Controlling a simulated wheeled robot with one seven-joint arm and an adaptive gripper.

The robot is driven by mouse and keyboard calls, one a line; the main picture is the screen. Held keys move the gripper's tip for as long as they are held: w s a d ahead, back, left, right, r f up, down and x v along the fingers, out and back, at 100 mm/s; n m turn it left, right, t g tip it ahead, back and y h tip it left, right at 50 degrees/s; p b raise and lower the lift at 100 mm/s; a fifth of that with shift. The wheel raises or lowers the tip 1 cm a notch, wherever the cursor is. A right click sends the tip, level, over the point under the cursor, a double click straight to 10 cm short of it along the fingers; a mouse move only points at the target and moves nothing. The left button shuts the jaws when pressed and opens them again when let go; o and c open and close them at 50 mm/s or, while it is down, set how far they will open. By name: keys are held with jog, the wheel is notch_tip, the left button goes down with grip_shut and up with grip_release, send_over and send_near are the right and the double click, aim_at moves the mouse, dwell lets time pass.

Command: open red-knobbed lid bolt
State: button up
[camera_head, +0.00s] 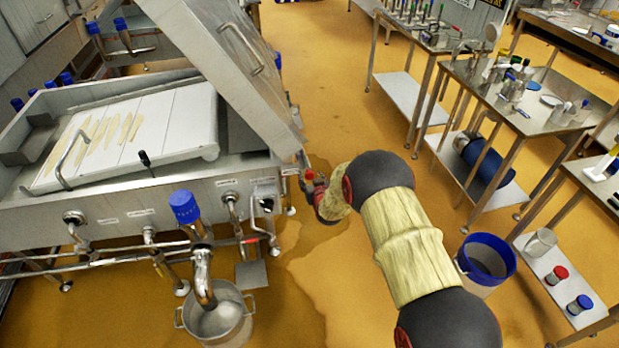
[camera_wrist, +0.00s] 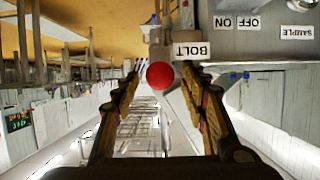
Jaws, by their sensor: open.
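The bolt's red knob (camera_wrist: 160,75) shows in the wrist view between the two fingers of my gripper (camera_wrist: 161,70). The fingers are open, with a gap visible on each side of the knob. How deep the knob sits between them is hard to tell. A "BOLT" label (camera_wrist: 192,49) is on the steel just beside it. In the head view the red knob (camera_head: 309,174) is small, at the right end of the steel vat, close to my gripper (camera_head: 316,184). My arm partly hides this area. The steel lid (camera_head: 228,55) stands raised and tilted above the vat.
The vat (camera_head: 110,225) has a white bed with pale strips, and pipes and valves along its front. A blue-capped pipe (camera_head: 184,207) and a steel pot (camera_head: 215,316) stand before it. A blue-rimmed bucket (camera_head: 487,257) is right of my arm. Tables (camera_head: 540,105) stand farther right.

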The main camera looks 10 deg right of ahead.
jog(key=shift+x, duration=1.2)
jog(key=shift+c, duration=1)
grip_shut()
